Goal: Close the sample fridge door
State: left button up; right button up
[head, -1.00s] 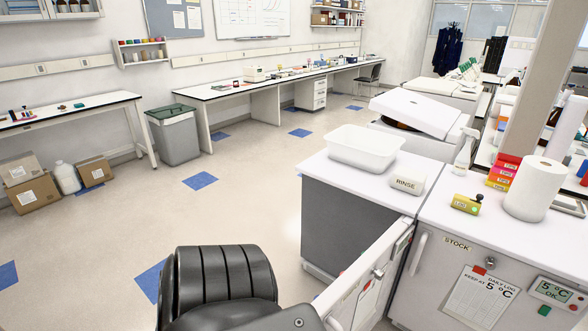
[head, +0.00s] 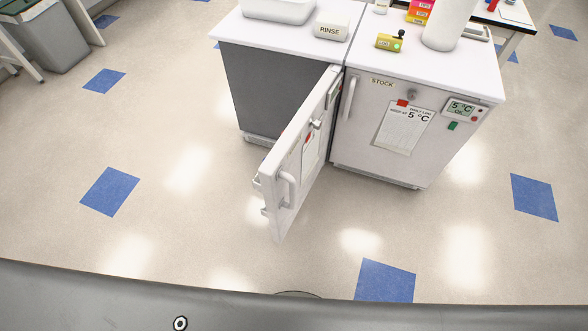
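The fridge door (head: 297,168) is white and stands open, swung out toward me at roughly a right angle. It joins the cabinets near the seam between the left cabinet (head: 275,95) and the STOCK cabinet (head: 367,92). Its outer face faces right, with a paper, a red magnet, a lock and a handle (head: 288,189) near the free end. The left cabinet shows a plain dark grey front; I cannot tell whether this is its inside. Neither of my grippers is in view.
A white tub (head: 279,9), a RINSE block (head: 332,27), a yellow device (head: 390,41) and a paper roll (head: 447,25) stand on the cabinet tops. The floor around the door is clear. A grey bin (head: 48,40) is at the upper left.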

aim_at(301, 161)
jog(key=i, duration=0.5)
jog(key=u, duration=1.8)
jog(key=k, duration=0.75)
jog(key=z, duration=1.6)
